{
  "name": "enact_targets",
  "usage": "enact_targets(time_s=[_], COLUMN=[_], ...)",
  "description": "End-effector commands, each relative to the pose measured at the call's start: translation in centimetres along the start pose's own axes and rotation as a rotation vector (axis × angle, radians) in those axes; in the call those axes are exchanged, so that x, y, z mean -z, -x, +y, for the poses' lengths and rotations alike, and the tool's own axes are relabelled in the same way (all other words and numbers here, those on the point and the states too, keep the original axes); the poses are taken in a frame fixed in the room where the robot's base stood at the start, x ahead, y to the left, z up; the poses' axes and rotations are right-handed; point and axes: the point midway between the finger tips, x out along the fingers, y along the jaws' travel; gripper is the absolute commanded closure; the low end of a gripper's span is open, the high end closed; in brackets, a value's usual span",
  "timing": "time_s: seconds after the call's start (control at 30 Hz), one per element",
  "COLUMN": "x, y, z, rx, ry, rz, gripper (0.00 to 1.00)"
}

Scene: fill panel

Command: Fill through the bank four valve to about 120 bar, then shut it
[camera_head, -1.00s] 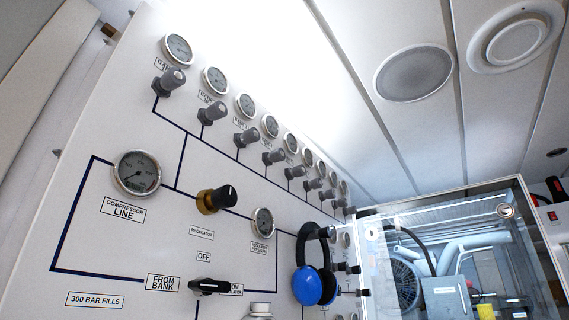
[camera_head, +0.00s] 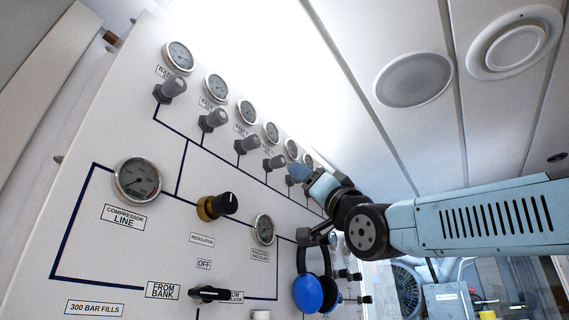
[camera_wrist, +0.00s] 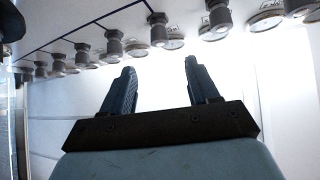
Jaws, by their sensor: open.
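A row of grey bank valves runs along the upper panel, each below a round gauge. The fourth valve from the left (camera_head: 273,163) has its gauge (camera_head: 271,133) above it; the bank labels are too small to read, and the gauge reading is not legible.
The panel also carries a compressor line gauge (camera_head: 137,180), a black and brass regulator knob (camera_head: 217,206), a selector handle (camera_head: 210,293) and a regulated pressure gauge (camera_head: 263,229). Blue ear defenders (camera_head: 308,292) hang at lower right, below my arm.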

Motion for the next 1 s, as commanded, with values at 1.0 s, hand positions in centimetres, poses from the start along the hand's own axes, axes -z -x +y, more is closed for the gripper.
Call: enact_targets(time_s=[1.0], x=[0.0], y=[-13.1], z=[0.1], rx=[-0.001], ry=[0.001], rz=[0.0], gripper=[0.4])
